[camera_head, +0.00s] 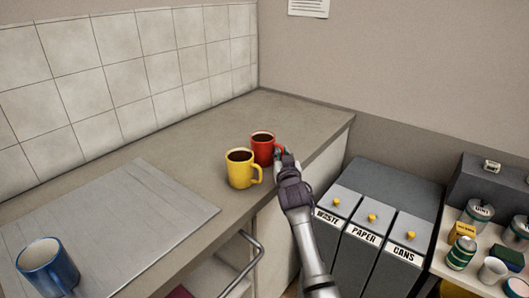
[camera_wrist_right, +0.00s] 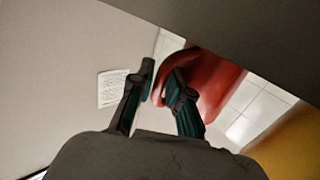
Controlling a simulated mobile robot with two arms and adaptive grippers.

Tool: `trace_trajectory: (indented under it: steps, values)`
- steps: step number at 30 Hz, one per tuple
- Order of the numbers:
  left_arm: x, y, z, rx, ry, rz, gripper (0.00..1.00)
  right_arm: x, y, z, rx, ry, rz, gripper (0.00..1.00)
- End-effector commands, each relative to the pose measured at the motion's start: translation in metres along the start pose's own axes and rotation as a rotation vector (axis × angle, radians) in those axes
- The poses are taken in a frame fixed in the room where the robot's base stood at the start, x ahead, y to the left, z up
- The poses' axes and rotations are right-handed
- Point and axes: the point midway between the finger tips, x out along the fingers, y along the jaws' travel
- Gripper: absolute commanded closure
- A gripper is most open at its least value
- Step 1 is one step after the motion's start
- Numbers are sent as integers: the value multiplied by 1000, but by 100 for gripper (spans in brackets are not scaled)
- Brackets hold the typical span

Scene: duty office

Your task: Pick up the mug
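A red mug (camera_head: 262,148) with dark contents stands upright on the counter, just behind a yellow mug (camera_head: 240,170), also with dark contents. A blue mug (camera_head: 47,268) stands at the near left. My right gripper (camera_head: 282,156) is at the red mug's handle, on its right side. In the right wrist view the fingers (camera_wrist_right: 158,82) are drawn in close around the handle of the red mug (camera_wrist_right: 212,82), one on each side. The gripper hides part of the handle in the head view. My left gripper is not in view.
The yellow mug stands close beside the red one. A flat grey panel (camera_head: 135,215) covers the counter at the left. Bins (camera_head: 365,240) marked waste, paper and cans stand at the right, beside a shelf with cans (camera_head: 461,253). The counter behind the red mug is clear.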

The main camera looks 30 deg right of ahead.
Motion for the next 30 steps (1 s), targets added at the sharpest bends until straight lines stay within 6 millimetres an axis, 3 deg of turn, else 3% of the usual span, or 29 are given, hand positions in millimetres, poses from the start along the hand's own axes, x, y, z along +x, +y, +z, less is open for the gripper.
trace_trajectory:
  steps: [1, 4, 22, 30]
  values:
    - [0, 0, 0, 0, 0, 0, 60, 0, 0, 0, 0, 0, 0, 83]
    - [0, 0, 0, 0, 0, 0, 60, 0, 0, 0, 0, -1, 0, 99]
    - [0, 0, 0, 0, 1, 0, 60, 0, 0, -3, 1, 2, -1, 100]
    - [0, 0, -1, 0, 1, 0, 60, 0, -1, -35, 1, 8, -1, 100]
